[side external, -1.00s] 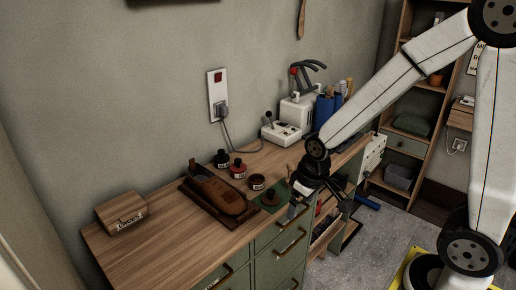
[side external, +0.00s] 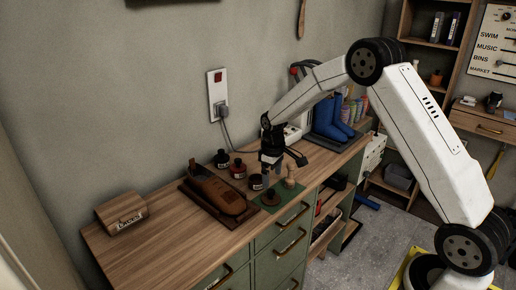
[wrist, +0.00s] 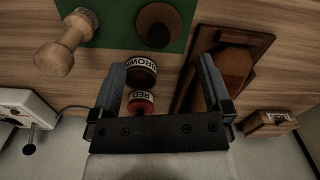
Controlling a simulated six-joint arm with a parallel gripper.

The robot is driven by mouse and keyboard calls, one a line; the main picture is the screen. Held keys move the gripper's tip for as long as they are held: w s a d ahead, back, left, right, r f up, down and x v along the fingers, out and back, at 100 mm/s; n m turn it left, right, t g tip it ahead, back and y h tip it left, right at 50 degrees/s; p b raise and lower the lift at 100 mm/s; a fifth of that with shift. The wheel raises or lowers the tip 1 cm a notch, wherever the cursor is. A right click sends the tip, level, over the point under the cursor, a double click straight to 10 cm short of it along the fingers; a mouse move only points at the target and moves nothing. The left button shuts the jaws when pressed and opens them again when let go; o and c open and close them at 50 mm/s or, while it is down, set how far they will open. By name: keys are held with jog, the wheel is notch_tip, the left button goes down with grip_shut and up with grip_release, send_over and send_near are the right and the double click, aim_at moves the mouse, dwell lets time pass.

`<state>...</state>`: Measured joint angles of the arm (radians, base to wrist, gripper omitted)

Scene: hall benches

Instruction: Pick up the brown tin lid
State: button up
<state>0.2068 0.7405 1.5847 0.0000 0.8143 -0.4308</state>
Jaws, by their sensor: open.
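The brown tin lid (side external: 271,198) looks like a round brown disc with a knob on top, lying on the green mat (side external: 285,201) near the bench's front edge. In the wrist view the lid (wrist: 160,14) is at the top, beyond my fingertips. My gripper (side external: 269,168) points down above the mat area, apart from the lid. In the wrist view my gripper (wrist: 161,65) is open and empty. The tin labelled BROWN (wrist: 141,71) shows between its fingers, lower down on the bench; it looks uncovered.
A wooden dumbbell-shaped handle (side external: 290,178) stands on the mat beside the lid. A red tin (side external: 238,169) and a black tin (side external: 222,158) stand behind. A brown shoe in a wooden tray (side external: 219,194) is to the left. Blue boots (side external: 330,122) stand farther right.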

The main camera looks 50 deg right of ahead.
aim_at(271, 191)
jog(key=shift+w+f, duration=0.1)
jog(key=shift+f, duration=0.05)
jog(key=shift+f, duration=1.2)
jog(key=shift+f, duration=0.1)
jog(key=shift+w+f, duration=0.1)
jog(key=shift+f, duration=2.4)
jog(key=c, duration=0.9)
jog(key=shift+r, duration=0.15)
